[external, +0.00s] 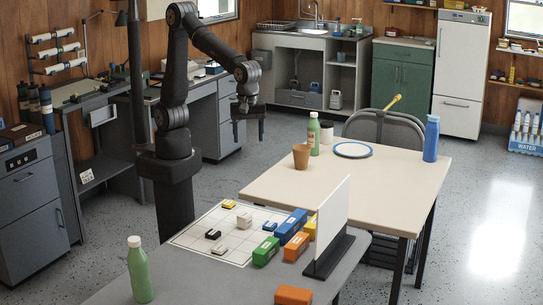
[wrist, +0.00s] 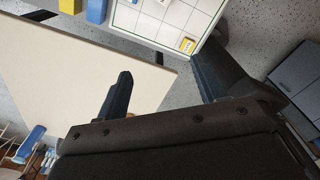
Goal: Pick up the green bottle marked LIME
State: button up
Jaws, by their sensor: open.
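Two green bottles with pale caps show in the external view. One green bottle (external: 313,134) stands upright at the far left edge of the cream table (external: 400,175). The other green bottle (external: 138,272) stands upright on the grey table at the front left. Their lettering is too small to tell which is marked LIME. My gripper (external: 248,138) hangs open and empty, pointing down, left of the cream table and apart from both bottles. In the wrist view its fingers (wrist: 163,72) are spread, with floor and the cream table's edge between them. No green bottle is visible there.
A brown cup (external: 301,157), a dark-and-white cup (external: 326,131), a plate (external: 352,149) and a blue bottle (external: 431,139) are on the cream table. A white upright panel (external: 332,222), coloured blocks and a white grid board (external: 205,243) occupy the grey table.

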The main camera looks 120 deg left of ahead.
jog(key=w+d+r+m, duration=0.1)
jog(key=w+d+m, duration=0.3)
jog(key=d+m, duration=0.8)
jog(key=r+m+t+h, duration=0.1)
jog(key=m+h, duration=0.3)
jog(key=m, duration=2.4)
send_over(134, 239)
jog(key=s+a, duration=0.1)
jog(key=a, duration=0.4)
jog(key=x, duration=1.2)
jog(key=shift+w+d+r, duration=0.1)
jog(key=shift+d, duration=0.15)
jog(key=shift+s+x, duration=0.2)
jog(key=shift+x, duration=2.35)
jog(key=shift+a, duration=0.2)
grip_shut()
